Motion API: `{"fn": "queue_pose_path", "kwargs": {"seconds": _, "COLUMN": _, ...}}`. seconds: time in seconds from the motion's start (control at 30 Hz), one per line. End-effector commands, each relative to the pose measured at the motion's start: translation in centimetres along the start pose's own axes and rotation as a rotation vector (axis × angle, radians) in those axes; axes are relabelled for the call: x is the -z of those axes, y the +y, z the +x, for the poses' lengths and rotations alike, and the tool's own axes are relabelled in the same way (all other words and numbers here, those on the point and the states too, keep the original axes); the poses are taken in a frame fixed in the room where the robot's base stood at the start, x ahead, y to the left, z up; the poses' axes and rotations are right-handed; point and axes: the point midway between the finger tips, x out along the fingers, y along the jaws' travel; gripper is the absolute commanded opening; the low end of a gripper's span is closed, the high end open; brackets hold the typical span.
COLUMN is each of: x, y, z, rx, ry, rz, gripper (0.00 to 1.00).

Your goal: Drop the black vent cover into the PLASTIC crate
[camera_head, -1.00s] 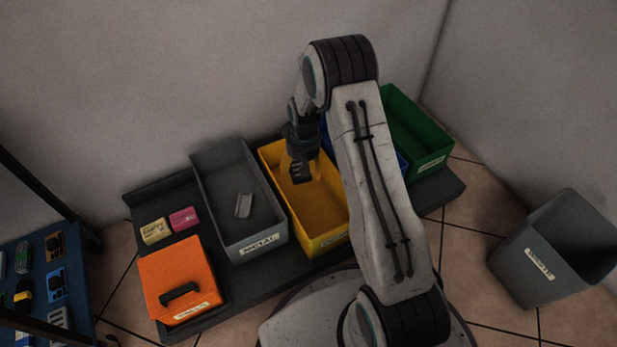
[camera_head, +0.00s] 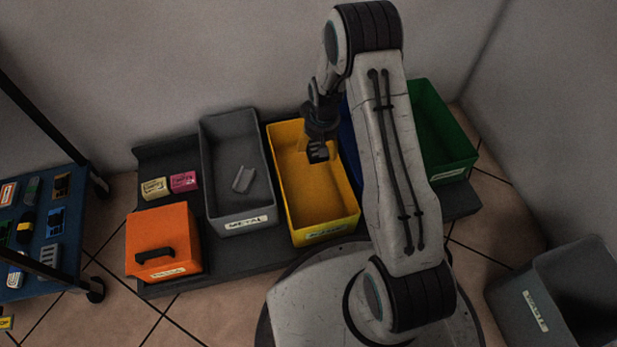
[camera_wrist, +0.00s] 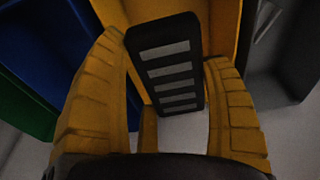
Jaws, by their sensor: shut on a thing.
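The black vent cover (camera_wrist: 169,58) is a dark slotted plate, held between the yellow fingers of my gripper (camera_wrist: 165,105) in the wrist view. In the head view my gripper (camera_head: 318,145) hangs over the rear part of the yellow crate (camera_head: 322,203), with the dark vent cover (camera_head: 319,154) at its tip. The yellow crate's front label is too blurred to read with certainty. The crate looks empty. How far the vent cover is above its floor is hard to tell.
A grey crate labelled METAL (camera_head: 236,150) with a grey piece stands left of the yellow one. A blue crate (camera_head: 350,145) is mostly behind my arm. A green crate (camera_head: 440,135) stands right. An orange lidded box (camera_head: 165,225) and a grey bin (camera_head: 555,300) are nearer.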

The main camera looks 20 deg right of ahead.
Motion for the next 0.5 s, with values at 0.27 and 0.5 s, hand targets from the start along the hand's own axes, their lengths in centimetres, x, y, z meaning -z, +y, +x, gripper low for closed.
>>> {"fn": "queue_pose_path", "kwargs": {"seconds": 0.27, "x": -0.4, "y": 0.0, "z": 2.7, "rx": 0.000, "ry": 0.000, "rz": 0.001, "gripper": 0.43}}
{"fn": "queue_pose_path", "kwargs": {"seconds": 0.5, "x": -0.7, "y": 0.0, "z": 4.7, "rx": 0.000, "ry": 0.000, "rz": 0.001, "gripper": 0.43}}
